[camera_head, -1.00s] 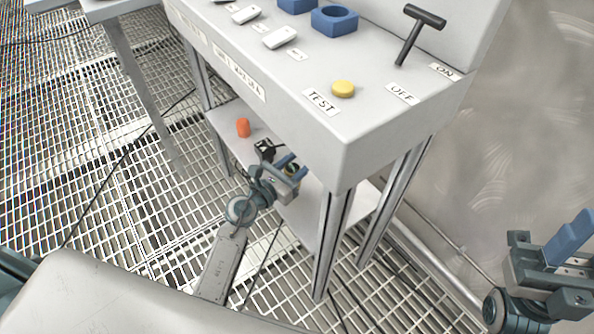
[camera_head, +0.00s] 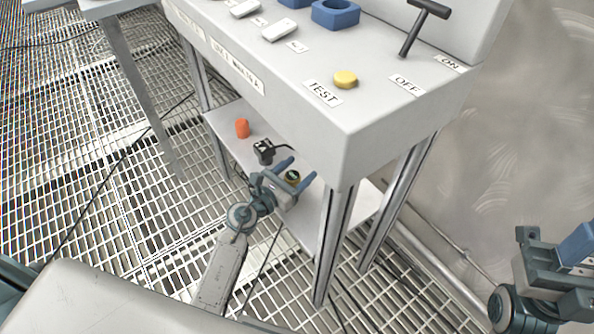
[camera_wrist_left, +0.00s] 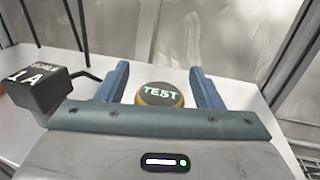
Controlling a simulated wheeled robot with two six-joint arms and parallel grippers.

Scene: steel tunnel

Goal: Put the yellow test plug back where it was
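A round plug (camera_wrist_left: 160,94) with a dark top reading TEST and a yellow rim sits between my left gripper's fingers in the left wrist view. In the head view this plug (camera_head: 292,177) shows small, over the white lower shelf. My left gripper (camera_head: 296,171) is open around it, with a gap on each side in the wrist view (camera_wrist_left: 161,85). A plain yellow cap (camera_head: 345,79) is on the console top by the TEST label (camera_head: 323,93). My right gripper (camera_head: 572,245) is at the right edge, partly cut off, and its opening is unclear.
A black block (camera_head: 264,150) stands on the lower shelf (camera_head: 226,120) beside my left gripper, with an orange cylinder (camera_head: 242,128) farther off. The console's front edge and legs (camera_head: 336,245) are close by. A T-handle (camera_head: 424,25), white switches and blue sockets (camera_head: 335,14) are on top.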

